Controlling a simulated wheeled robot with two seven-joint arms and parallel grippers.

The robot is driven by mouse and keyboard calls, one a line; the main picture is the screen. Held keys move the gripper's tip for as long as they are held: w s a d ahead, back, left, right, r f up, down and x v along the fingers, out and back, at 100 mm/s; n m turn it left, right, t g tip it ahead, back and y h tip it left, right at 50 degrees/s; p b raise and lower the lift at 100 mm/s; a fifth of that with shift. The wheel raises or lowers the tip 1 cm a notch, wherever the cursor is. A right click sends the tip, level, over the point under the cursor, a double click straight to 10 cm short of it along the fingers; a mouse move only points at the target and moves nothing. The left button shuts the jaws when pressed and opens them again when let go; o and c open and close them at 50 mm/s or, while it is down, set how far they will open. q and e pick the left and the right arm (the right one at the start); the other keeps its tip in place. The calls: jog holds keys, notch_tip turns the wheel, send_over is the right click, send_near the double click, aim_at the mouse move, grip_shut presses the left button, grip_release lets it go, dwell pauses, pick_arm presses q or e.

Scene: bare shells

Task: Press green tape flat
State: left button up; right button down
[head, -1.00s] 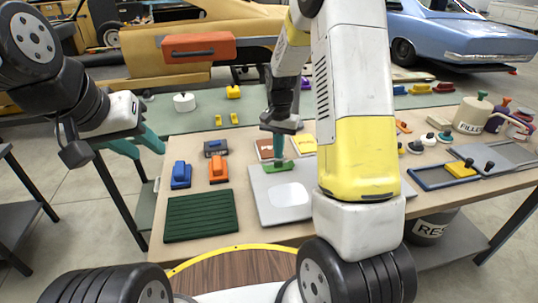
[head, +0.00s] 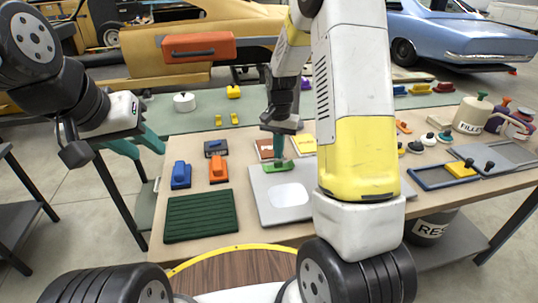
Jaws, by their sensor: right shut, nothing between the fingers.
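The green tape (head: 279,166) lies near the top edge of a light grey panel (head: 262,203) with a white patch (head: 289,194) on it. My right gripper (head: 278,154) points down with its teal fingers shut, and their tips meet the green tape from above. Whether they press on it or only touch it, I cannot tell. The panel's right part is hidden behind my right arm. My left gripper (head: 145,146) hangs off the table's left side, away from the panel, its teal fingers spread apart and empty.
A dark green ribbed mat (head: 201,216) lies left of the panel. Blue (head: 181,174) and orange (head: 218,169) blocks stand above it. A blue-framed tray (head: 446,176), a filler can (head: 473,115) and several small knobs stand at right. Bare wood shows at the table's left front.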

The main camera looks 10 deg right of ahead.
jog(key=shift+f, duration=0.85)
dwell(0.9)
jog(key=shift+r, duration=3.55)
jog(key=s+a+r+n+t+y, duration=0.1)
jog(key=s+r+n+t+y, duration=0.15)
jog(key=s+r, duration=1)
jog(key=s+a+r+n+t, duration=0.1)
jog(key=s+r+n+t, duration=0.2)
jog(key=s, duration=0.8)
jog(key=shift+s+r+n+t, duration=0.35)
jog(key=shift+s+r, duration=0.05)
jog(key=shift+r, duration=0.2)
